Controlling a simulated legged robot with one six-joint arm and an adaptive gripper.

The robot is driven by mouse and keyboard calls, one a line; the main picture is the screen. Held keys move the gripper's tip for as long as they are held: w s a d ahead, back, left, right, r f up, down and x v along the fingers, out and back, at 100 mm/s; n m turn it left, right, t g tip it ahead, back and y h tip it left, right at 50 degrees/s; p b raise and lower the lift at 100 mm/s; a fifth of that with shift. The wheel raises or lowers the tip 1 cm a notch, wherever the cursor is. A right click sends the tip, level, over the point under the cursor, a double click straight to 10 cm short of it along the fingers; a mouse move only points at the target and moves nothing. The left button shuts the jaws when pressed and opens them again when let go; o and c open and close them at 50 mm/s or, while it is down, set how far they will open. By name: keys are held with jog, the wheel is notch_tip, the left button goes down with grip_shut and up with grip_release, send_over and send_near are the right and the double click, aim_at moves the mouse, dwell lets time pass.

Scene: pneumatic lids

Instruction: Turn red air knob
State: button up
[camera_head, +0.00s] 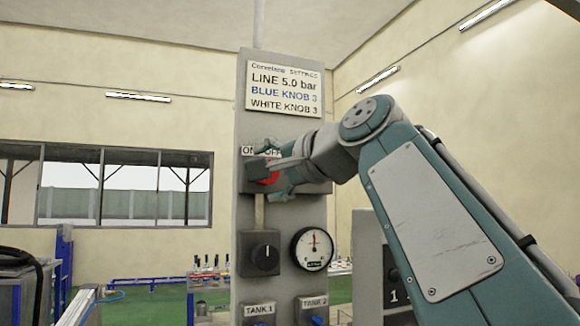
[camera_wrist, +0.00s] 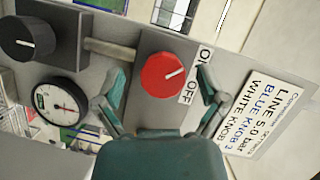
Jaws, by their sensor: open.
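The red air knob (camera_wrist: 167,76) is a round red dial with a white pointer line, on a grey box beside an ON/OFF label (camera_wrist: 199,75). In the head view the knob (camera_head: 268,178) is partly hidden behind my gripper (camera_head: 272,172). In the wrist view my gripper (camera_wrist: 163,90) is open, with one teal finger on each side of the knob. The fingers stand apart from the knob's sides; I cannot tell how deep they reach. The white line points toward the label side.
Below the knob on the grey panel (camera_head: 247,215) are a black knob (camera_head: 265,254) and a pressure gauge (camera_head: 312,248). A settings sign (camera_head: 284,89) is above. Tank 1 (camera_head: 259,310) and Tank 2 (camera_head: 314,302) labels are at the bottom. A grey box (camera_head: 368,255) stands right of the panel.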

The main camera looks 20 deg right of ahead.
jog(key=v, duration=1)
jog(key=shift+s, duration=0.3)
notch_tip(320, 180, down, 25)
jog(key=a+n+g+h, duration=0.2)
jog(key=n+g+h, duration=0.1)
jog(key=g, duration=0.2)
jog(key=s+a+f+n+g+h, duration=0.1)
jog(key=s+f+n+g, duration=0.1)
jog(key=f, duration=1.1)
jog(key=s+f+n+g+h, duration=0.2)
jog(key=s+f+n, duration=0.3)
jog(key=f, duration=0.9)
jog(key=shift+s+a+f+g, duration=0.2)
jog(key=shift+s+a+g, duration=0.2)
jog(key=shift+s, duration=0.75)
